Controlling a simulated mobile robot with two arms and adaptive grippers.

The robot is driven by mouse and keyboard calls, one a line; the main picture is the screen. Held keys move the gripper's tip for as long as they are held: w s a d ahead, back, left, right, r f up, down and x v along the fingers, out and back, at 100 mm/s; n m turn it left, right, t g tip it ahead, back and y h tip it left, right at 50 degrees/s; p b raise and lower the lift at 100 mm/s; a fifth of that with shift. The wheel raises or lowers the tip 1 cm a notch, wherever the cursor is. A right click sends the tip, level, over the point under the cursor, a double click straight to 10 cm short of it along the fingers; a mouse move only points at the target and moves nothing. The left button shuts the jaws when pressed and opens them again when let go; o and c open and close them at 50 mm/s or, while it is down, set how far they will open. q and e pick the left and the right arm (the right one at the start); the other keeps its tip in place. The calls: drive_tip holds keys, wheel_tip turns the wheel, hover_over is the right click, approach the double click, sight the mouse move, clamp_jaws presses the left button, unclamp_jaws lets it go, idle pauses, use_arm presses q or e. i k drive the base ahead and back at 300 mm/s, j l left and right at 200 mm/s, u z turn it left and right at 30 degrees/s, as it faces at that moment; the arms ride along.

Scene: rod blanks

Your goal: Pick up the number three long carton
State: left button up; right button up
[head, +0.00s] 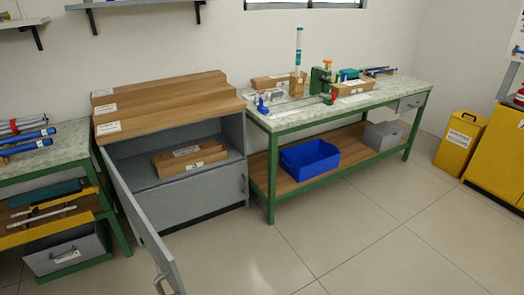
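Three long brown cartons lie side by side on top of the grey cabinet: a back one (160,84), a middle one (165,98) and a front one (175,114). Each has a white label near its left end. The labels are too small to read, so I cannot tell which is number three. Neither of my grippers is in view.
The grey cabinet's door (140,225) swings out over the floor at its left. A green-framed bench (400,97) with tools and cartons stands right. A blue bin (310,160) sits on its lower shelf. The floor in front is clear. A yellow bin (458,145) stands far right.

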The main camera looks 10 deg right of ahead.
sight(168, 168)
drive_tip(key=i+l+z, duration=0.25)
drive_tip(key=i+z, duration=0.2)
drive_tip(key=i+l+z, duration=0.1)
drive_tip(key=i+z, duration=0.35)
drive_tip(key=k, duration=0.1)
